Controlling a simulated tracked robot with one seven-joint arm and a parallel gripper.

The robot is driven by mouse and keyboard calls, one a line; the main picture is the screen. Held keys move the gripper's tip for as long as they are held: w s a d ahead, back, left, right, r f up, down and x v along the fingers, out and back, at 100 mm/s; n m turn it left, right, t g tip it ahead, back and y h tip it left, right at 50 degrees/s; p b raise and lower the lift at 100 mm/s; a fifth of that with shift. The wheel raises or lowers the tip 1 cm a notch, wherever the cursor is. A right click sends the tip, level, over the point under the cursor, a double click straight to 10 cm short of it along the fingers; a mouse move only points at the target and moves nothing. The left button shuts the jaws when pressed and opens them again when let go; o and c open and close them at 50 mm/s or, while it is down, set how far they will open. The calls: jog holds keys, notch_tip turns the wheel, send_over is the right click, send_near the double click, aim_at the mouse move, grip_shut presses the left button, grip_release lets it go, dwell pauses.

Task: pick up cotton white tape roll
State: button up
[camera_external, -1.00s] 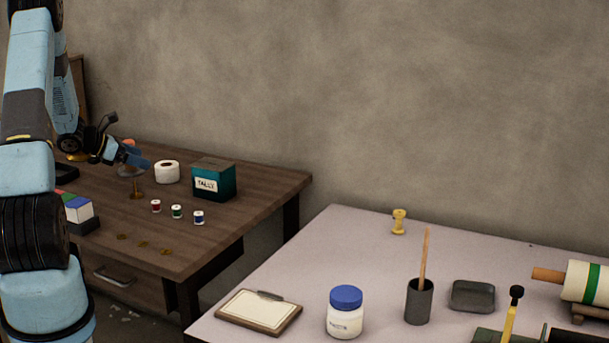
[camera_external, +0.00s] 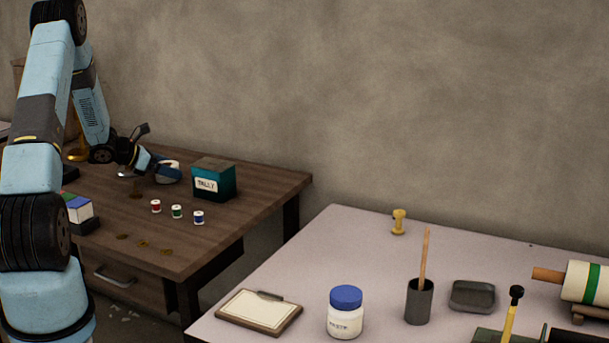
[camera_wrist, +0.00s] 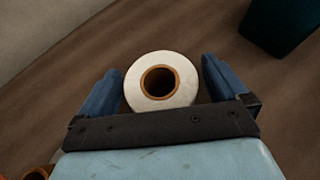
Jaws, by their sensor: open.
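The white tape roll (camera_wrist: 184,92) has a brown core and sits on the brown wooden table (camera_wrist: 60,120) in the wrist view. My gripper (camera_wrist: 162,80) is open, with one blue finger on each side of the roll.
A teal tally box (camera_external: 214,180) stands close to the right of my gripper. Small red (camera_external: 155,206), green (camera_external: 176,211) and blue (camera_external: 198,217) spools stand in front. Several small brass pieces lie near the table's front edge. A second, pale table (camera_external: 300,245) is at the right.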

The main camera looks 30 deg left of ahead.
jog(key=c, duration=1)
jog(key=shift+o, duration=0.2)
